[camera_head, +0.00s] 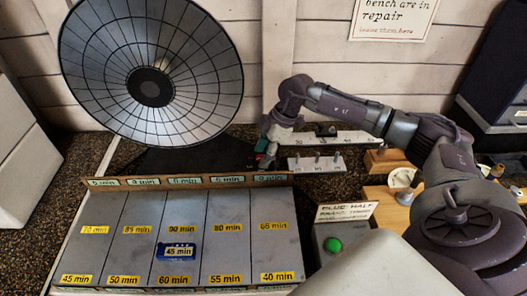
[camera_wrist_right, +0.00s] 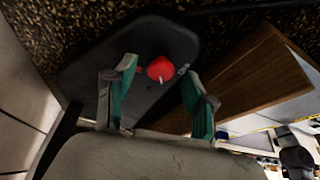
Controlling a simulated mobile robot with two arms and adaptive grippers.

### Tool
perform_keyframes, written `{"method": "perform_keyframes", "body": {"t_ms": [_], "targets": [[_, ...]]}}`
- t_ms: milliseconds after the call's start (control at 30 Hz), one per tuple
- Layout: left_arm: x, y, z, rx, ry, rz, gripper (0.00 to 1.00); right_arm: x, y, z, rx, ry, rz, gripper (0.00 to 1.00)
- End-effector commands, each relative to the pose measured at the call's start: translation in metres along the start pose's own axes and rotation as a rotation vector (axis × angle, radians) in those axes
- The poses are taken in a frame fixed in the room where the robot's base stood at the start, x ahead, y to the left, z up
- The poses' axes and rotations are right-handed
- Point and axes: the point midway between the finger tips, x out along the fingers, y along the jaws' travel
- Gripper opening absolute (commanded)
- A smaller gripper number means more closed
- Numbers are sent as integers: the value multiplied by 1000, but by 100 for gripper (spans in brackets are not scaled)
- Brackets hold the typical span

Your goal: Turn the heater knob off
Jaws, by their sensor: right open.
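The heater is a large round dish (camera_head: 190,50) with a dark mesh face and a dark base (camera_head: 165,160), standing at the back left. In the right wrist view, its red knob (camera_wrist_right: 160,68) with a small white pointer sits on the dark base (camera_wrist_right: 85,65). My right gripper (camera_head: 264,152) reaches down at the right end of the base. It is open, and in the wrist view its teal-lined fingers (camera_wrist_right: 160,76) appear on both sides of the knob. I cannot tell whether they touch it. In the head view the gripper largely hides the knob. My left gripper is out of view.
A wooden label strip (camera_head: 190,181) runs close in front of the gripper, above a grey panel of minute labels (camera_head: 230,208) with a blue block (camera_head: 176,252). A box with a green button (camera_head: 333,245) and white racks (camera_head: 335,141) stand to the right.

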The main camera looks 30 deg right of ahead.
Motion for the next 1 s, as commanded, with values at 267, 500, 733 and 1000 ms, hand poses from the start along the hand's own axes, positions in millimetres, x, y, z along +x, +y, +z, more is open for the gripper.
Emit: {"method": "perform_keyframes", "body": {"t_ms": [267,500,733,1000], "targets": [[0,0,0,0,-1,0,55,0,0,0,0,0,0,25],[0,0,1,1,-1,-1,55,0,0,0,0,-1,0,0],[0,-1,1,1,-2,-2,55,-1,0,0,-33,-1,-14,0],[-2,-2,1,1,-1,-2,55,-1,2,-1,-177,1,-73,0]]}}
